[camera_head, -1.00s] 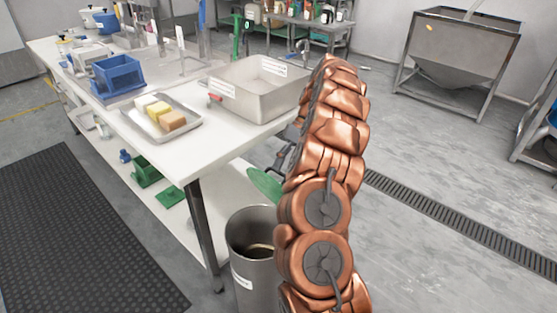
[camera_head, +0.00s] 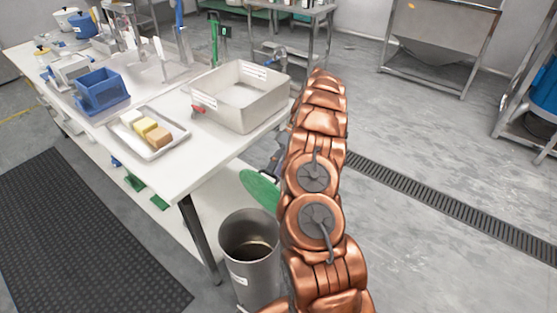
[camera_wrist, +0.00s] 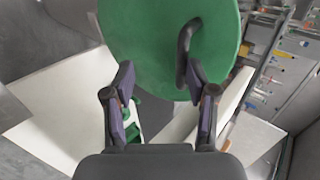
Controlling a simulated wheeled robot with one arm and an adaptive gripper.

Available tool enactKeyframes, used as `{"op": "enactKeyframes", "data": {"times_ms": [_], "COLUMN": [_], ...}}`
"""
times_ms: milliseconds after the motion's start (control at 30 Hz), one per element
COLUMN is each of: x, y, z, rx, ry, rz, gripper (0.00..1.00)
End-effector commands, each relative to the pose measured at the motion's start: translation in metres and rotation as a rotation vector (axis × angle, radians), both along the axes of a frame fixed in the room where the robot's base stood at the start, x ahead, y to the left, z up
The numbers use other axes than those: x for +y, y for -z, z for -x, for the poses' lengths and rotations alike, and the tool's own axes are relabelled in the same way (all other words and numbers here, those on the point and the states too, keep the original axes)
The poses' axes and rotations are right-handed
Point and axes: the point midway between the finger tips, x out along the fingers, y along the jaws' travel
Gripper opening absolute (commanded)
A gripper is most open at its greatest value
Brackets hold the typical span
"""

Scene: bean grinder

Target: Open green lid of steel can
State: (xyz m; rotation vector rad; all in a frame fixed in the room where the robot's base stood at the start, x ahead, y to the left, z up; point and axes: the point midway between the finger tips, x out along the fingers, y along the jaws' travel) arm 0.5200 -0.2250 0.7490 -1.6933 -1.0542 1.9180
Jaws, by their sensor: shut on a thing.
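The steel can (camera_head: 252,268) stands on the floor beside the front table leg. Its top is open and its dark inside shows. The round green lid (camera_head: 258,188) is off the can, held tilted above and behind its rim, apart from it; my arm hides its right part. In the wrist view the lid (camera_wrist: 150,35) fills the top, with its black handle (camera_wrist: 184,60) facing me. My gripper (camera_wrist: 161,72) is shut on the handle, which lies between the fingers near the right one. The exact contact is hard to see.
The white table (camera_head: 190,172) stands left of the can, bearing a steel basin (camera_head: 240,100), a tray (camera_head: 172,146) with coloured blocks and a blue crate (camera_head: 102,92). A black mat (camera_head: 80,240) lies at the left. The floor to the right is open, with a drain grate (camera_head: 440,202).

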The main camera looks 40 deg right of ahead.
Motion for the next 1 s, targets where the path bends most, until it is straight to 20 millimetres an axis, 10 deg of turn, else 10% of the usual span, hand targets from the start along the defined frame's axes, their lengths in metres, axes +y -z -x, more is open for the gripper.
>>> {"op": "enactKeyframes", "data": {"times_ms": [1000], "x": [0.0], "y": [0.019], "z": [-0.012], "rx": [0.028], "ry": [-0.02], "rz": [-0.051], "gripper": [0.0]}}
